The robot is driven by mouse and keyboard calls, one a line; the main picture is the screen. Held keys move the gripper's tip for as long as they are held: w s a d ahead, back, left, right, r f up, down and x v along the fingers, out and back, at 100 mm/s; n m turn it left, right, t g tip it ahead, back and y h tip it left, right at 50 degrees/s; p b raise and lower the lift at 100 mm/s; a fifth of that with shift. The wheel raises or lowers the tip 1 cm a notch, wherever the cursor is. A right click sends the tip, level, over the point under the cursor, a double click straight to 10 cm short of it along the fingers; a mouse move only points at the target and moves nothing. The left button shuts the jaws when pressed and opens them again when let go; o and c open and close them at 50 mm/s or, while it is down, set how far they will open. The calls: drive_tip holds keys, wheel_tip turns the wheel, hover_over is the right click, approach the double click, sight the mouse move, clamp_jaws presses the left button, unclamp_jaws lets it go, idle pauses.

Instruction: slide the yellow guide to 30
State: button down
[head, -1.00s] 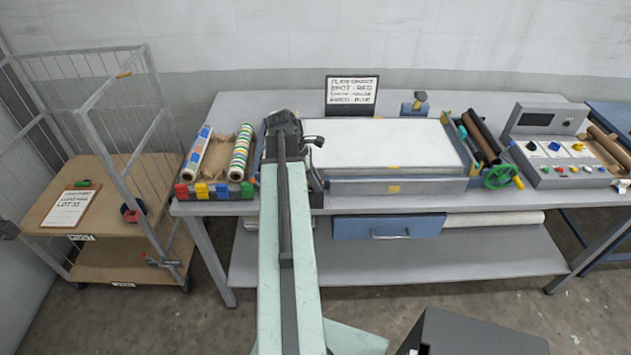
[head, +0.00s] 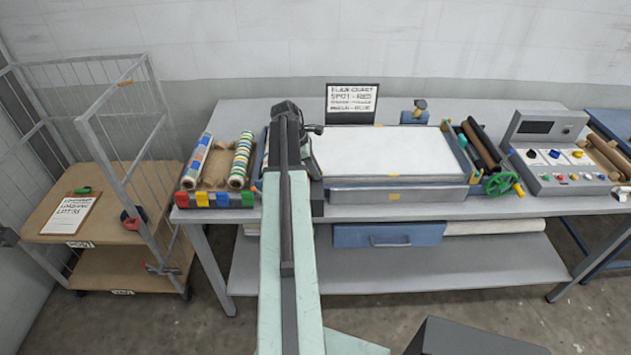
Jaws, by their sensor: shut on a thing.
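My arm reaches over the left end of the press (head: 335,197) in the head view. My gripper (head: 309,165) is at the dark wrist by the left edge of the white bed (head: 370,150). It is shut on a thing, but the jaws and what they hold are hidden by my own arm. I cannot tell whether either is the yellow guide. No scale or number 30 is readable.
Patterned rolls (head: 241,160) and coloured blocks (head: 213,200) lie left of the press. A green handwheel (head: 497,183) and a control console (head: 560,180) are to its right. A sign (head: 352,103) stands behind. A wire cart (head: 100,240) is at the left.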

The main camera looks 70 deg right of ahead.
drive_tip(key=shift+d, duration=0.2)
drive_tip(key=c, duration=1.3)
unclamp_jaws()
drive_tip(key=p+v, duration=0.7)
drive_tip(key=v, duration=0.1)
drive_tip(key=shift+f, duration=0.1)
